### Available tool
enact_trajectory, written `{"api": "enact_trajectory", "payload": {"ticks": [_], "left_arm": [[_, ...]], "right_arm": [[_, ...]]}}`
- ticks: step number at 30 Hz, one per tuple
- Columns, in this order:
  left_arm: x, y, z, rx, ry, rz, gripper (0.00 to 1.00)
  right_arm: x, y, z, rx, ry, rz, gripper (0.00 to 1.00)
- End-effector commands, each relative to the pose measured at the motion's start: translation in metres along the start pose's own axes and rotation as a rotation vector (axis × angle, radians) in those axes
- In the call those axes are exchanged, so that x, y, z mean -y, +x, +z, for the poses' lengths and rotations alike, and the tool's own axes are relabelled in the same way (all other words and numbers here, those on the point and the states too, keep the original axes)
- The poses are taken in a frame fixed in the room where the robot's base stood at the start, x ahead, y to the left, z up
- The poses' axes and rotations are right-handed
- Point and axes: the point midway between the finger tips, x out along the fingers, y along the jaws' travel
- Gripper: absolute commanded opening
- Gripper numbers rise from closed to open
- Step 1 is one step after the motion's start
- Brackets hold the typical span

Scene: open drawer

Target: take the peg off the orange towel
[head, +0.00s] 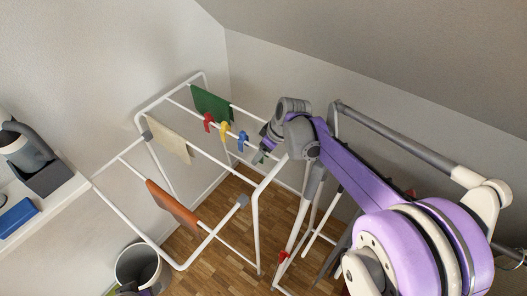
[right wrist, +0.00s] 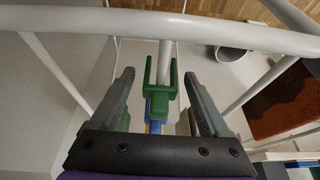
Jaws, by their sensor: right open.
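The orange towel (head: 172,204) hangs over a front rail of the white drying rack in the head view; it also shows at the right edge of the right wrist view (right wrist: 285,108). I cannot make out a peg on it. My right gripper (head: 259,157) is open, well right of the towel. In the right wrist view a green peg (right wrist: 160,95) sits on a white rail between its open fingers, with no clear contact. A grey and purple part at the bottom edge of the head view looks like my left gripper (head: 132,287); its fingers are unclear.
Red (head: 208,122), yellow (head: 223,131) and blue (head: 242,141) pegs sit on a rail beside the green towel (head: 212,104). A cream towel (head: 168,139) hangs further left. A bin (head: 138,261) stands below the rack.

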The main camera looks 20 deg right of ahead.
Motion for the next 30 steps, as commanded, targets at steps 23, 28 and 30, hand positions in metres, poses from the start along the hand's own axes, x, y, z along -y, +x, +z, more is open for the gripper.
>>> {"api": "enact_trajectory", "payload": {"ticks": [23,28,30], "left_arm": [[0.000,-0.011,-0.007,-0.004,0.000,0.000,0.50],[0.000,-0.011,-0.007,-0.004,0.000,0.000,0.50],[0.000,-0.012,-0.007,-0.005,0.000,0.000,0.50]], "right_arm": [[0.000,-0.106,0.000,0.000,0.000,0.000,0.79],[0.000,-0.109,0.000,0.000,0.000,0.000,0.79],[0.003,-0.109,0.001,0.001,0.005,0.002,0.79]]}}
